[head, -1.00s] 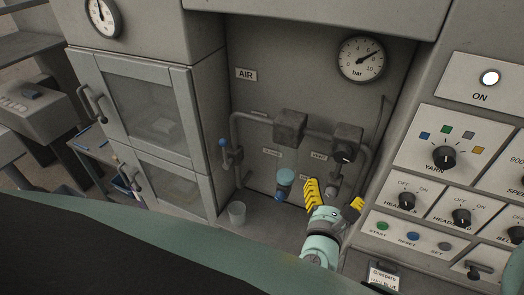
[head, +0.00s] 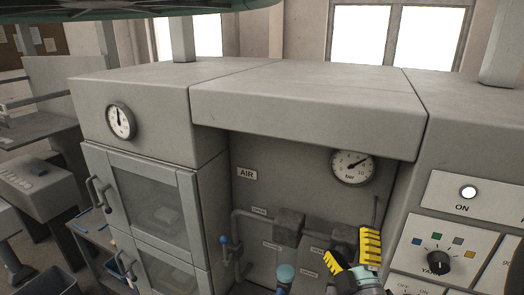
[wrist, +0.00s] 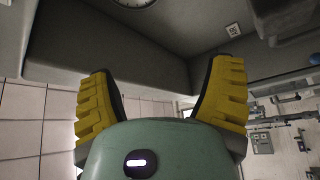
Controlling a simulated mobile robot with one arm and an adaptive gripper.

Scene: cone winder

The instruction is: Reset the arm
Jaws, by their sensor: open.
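My gripper (head: 352,262) shows at the lower right of the head view, in front of the air recess of the machine. Its yellow ribbed fingers are spread apart with nothing between them. In the wrist view both fingers (wrist: 162,105) stand wide apart and empty, with the recess wall and a pale tiled surface behind them. The gripper touches nothing that I can see.
A bar gauge (head: 353,167) hangs above my gripper, and grey pipework (head: 290,226) runs behind it. A control panel with a yarn knob (head: 438,262) is close on the right. A glazed cabinet door (head: 150,200) with a handle is on the left.

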